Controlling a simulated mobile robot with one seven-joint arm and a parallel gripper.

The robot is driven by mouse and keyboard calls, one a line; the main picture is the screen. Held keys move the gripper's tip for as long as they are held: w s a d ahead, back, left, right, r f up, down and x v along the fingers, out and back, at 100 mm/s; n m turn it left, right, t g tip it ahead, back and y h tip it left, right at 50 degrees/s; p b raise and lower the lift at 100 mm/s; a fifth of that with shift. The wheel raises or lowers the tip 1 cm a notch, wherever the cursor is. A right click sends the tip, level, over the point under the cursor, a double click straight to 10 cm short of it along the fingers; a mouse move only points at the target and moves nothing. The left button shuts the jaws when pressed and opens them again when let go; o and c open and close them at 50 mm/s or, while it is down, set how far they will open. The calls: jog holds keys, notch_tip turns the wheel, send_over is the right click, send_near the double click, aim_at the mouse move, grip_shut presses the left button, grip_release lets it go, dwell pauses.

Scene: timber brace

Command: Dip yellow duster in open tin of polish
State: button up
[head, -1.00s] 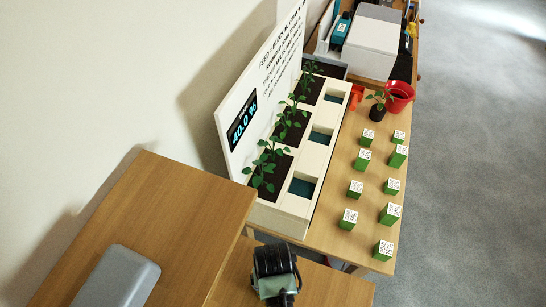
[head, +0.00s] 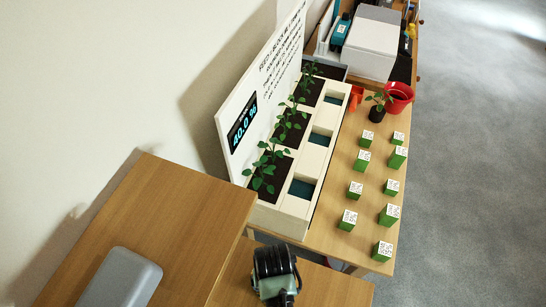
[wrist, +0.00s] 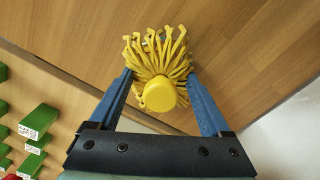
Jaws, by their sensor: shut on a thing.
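The yellow duster (wrist: 160,95) shows in the wrist view as a round yellow knob with a fan of yellow strands. My gripper (wrist: 159,75) is shut on the duster, with one blue finger on each side of it. The strands point away from the wrist camera, over a brown wooden surface; whether they touch it I cannot tell. I cannot make out an open tin of polish in either view; the duster hides what lies directly behind it. The duster does not show in the head view.
A wooden cabinet top (head: 150,220) with a grey box (head: 120,278) stands at the left. A table (head: 335,240) carries a white planter (head: 280,219), several green blocks, a small potted plant (head: 377,108) and a red pot (head: 399,92). Grey floor lies open at the right.

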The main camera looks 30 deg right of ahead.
jog(key=shift+w+r+p, duration=0.1)
jog(key=shift+r+p, duration=3.25)
jog(key=shift+p, duration=0.05)
